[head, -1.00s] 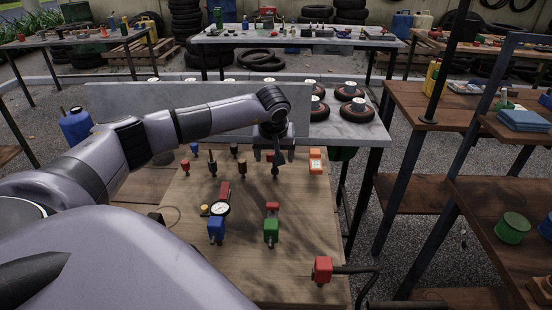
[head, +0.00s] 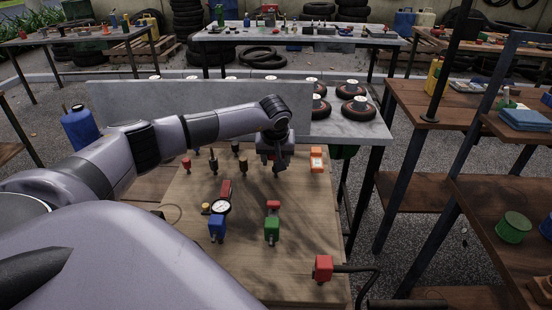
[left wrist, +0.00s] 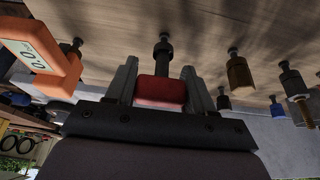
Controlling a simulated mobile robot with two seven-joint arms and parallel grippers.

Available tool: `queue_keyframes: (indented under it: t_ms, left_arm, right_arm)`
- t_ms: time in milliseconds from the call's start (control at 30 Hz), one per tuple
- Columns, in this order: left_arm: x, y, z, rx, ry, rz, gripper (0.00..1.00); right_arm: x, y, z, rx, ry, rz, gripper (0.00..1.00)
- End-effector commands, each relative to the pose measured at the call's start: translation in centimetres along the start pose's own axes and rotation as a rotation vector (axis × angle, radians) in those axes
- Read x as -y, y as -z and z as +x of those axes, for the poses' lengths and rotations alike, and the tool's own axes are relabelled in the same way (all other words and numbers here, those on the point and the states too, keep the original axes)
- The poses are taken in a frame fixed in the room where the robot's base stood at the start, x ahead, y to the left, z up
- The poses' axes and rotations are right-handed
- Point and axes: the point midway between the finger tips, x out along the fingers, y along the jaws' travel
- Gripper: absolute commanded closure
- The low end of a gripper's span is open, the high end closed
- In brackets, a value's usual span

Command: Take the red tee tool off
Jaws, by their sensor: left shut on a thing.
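The red tee tool (left wrist: 160,92) sits between the two fingers of my left gripper (left wrist: 160,88) in the left wrist view. My left gripper (head: 277,164) is shut on it, over the far part of the wooden board (head: 312,220). A dark stem (left wrist: 163,52) runs from the red tool toward the board; I cannot tell whether it is still joined there. In the head view my gripper mostly hides the tool. My right gripper is not in view.
An orange meter (head: 316,159) stands close to the right of my gripper. Several fittings, a gauge (head: 221,207), a blue block (head: 217,228) and a green block (head: 272,230) are on the board. A red block with a hose (head: 323,268) is at the near right.

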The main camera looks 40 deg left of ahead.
Motion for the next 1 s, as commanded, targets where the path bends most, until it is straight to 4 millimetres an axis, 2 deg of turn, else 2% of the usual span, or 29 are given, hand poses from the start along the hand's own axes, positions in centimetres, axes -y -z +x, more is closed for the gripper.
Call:
queue_keyframes:
  t_ms: [267, 367, 800, 1000]
  left_arm:
    - [0.0, 1.0, -2.2, -0.004, -0.003, -0.001, 0.74]
    - [-0.1, 1.8, -4.0, -0.005, -0.005, -0.003, 0.74]
    - [-0.1, 6.0, -14.4, -0.004, -0.004, -0.002, 0.74]
    - [-0.1, 7.2, -17.3, -0.003, -0.003, -0.001, 0.74]
  right_arm:
    - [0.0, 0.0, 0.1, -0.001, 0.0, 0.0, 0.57]
    - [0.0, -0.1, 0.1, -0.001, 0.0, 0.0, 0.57]
    - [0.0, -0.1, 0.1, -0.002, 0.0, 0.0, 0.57]
    - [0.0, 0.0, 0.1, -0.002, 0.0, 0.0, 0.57]
